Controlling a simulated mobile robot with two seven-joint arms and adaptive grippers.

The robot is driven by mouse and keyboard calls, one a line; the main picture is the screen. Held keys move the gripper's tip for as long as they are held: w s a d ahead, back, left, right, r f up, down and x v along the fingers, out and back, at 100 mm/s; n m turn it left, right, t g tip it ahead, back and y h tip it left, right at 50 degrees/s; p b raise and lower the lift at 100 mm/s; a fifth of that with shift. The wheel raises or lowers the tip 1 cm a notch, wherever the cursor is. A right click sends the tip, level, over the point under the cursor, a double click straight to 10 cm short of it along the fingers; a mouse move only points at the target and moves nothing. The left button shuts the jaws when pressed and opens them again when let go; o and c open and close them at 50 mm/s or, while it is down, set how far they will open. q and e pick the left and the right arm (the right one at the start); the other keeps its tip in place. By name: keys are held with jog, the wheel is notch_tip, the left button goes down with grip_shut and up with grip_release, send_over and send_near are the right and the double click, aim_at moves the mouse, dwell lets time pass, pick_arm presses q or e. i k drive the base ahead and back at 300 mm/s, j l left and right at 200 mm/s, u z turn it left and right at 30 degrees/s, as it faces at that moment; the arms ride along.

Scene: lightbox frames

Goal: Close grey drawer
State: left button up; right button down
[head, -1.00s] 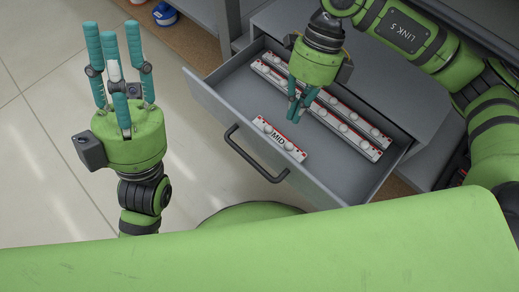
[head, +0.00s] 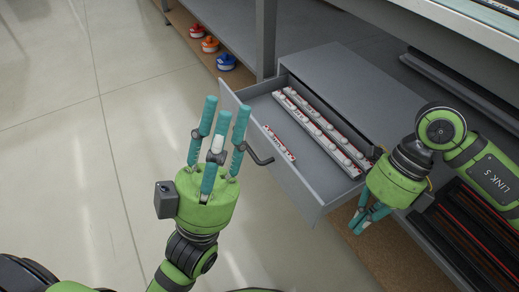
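The grey drawer (head: 304,188) is pulled out of its grey cabinet (head: 350,85) and stands open. Its dark handle (head: 262,159) is partly hidden behind my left gripper's fingers. Inside lie long white and red strips with rounded bumps (head: 320,133) and a shorter strip (head: 279,143) near the front. My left gripper (head: 217,122) points up in front of the drawer, its three teal fingers spread and empty. My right gripper (head: 356,225) is outside the drawer, by its right side near the front corner. Its teal fingers point down, close together, with nothing seen between them.
A worktop (head: 470,25) overhangs the cabinet on the right. Small orange, red and blue items (head: 210,45) sit at the upper left. The tiled floor (head: 80,140) on the left is clear.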

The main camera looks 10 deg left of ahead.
aim_at(316, 183)
jog(key=k+j, duration=0.1)
jog(key=j, duration=0.4)
jog(key=k+j+u, duration=0.15)
jog(key=j, duration=0.9)
jog(key=k+u, duration=0.05)
